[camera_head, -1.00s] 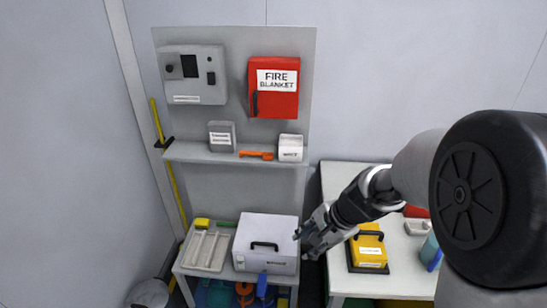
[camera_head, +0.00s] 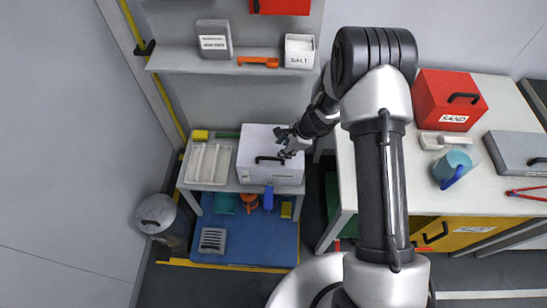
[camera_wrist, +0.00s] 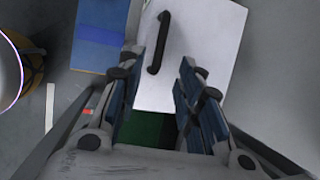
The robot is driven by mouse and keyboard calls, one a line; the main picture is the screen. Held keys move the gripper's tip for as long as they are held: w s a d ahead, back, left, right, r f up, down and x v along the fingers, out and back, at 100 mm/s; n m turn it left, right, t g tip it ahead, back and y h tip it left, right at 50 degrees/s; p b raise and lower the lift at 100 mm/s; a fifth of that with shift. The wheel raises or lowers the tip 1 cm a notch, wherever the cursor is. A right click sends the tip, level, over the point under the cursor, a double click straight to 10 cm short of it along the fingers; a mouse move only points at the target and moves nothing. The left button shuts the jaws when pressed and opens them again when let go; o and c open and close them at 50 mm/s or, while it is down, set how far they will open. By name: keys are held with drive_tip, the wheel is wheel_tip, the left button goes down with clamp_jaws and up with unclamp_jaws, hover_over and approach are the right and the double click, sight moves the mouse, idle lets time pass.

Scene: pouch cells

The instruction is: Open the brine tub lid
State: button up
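The white tub (camera_head: 258,172) with a lid stands on the low bench under the shelf. I take it to be the brine tub. Its lid looks shut, and a black handle (camera_head: 270,159) shows near the front. In the wrist view the white lid (camera_wrist: 205,45) fills the upper middle, with the black handle (camera_wrist: 158,43) ahead of the fingers. My gripper (camera_head: 286,143) is over the right part of the tub in the head view. In the wrist view my gripper (camera_wrist: 162,88) is open, with nothing between its fingers. Whether the fingers touch the lid is unclear.
A tray (camera_head: 208,163) lies left of the tub. The shelf (camera_head: 215,61) above carries a grey box, an orange tool and a salt box (camera_head: 299,50). A blue mat (camera_head: 235,235) and a metal bin (camera_head: 157,214) are on the floor. A worktop (camera_head: 400,150) stands right.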

sight(272, 158)
drive_tip(key=b+x, duration=0.2)
drive_tip(key=x, duration=0.7)
drive_tip(key=shift+w+a+f, duration=0.15)
drive_tip(key=shift+f, duration=0.2)
drive_tip(key=shift+c, duration=0.2)
clamp_jaws()
